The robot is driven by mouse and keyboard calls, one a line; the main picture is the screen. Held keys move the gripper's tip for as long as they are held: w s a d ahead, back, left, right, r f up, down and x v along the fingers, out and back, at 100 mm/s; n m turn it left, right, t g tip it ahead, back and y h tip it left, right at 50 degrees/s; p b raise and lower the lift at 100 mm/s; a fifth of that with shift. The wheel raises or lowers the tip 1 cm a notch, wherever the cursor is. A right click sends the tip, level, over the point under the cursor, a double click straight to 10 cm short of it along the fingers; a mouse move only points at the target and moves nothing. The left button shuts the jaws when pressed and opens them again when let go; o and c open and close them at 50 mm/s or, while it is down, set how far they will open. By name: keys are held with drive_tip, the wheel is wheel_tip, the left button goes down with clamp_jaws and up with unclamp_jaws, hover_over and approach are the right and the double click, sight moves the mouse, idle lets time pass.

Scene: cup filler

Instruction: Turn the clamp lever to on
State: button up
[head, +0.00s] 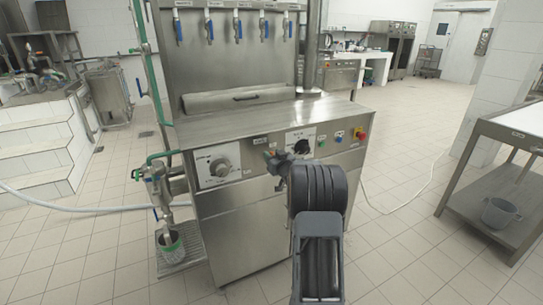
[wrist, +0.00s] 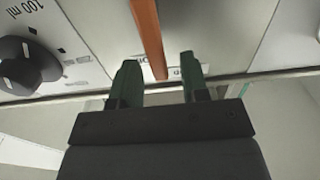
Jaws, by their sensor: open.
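An orange-brown bar, which looks like the clamp lever (wrist: 148,35), comes down from the top of the wrist view. Its lower end shows between my two dark green fingertips, with a gap on each side. My gripper (wrist: 160,72) is open around or just in front of it; depth is hard to judge. A small label beside the bar's lower end is partly covered by the right finger. In the head view my gripper (head: 272,160) is at the steel machine's front panel, between the two white dial plates. There the lever is mostly hidden by my gripper.
A dark round knob (wrist: 25,65) beside a 100 ml mark is left of the fingers. The machine (head: 240,225) also carries a left dial (head: 219,167), a black selector (head: 301,146) and a red button (head: 360,133). Green pipes stand at its left.

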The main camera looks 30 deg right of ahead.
drive_tip(key=shift+w, duration=0.65)
clamp_jaws()
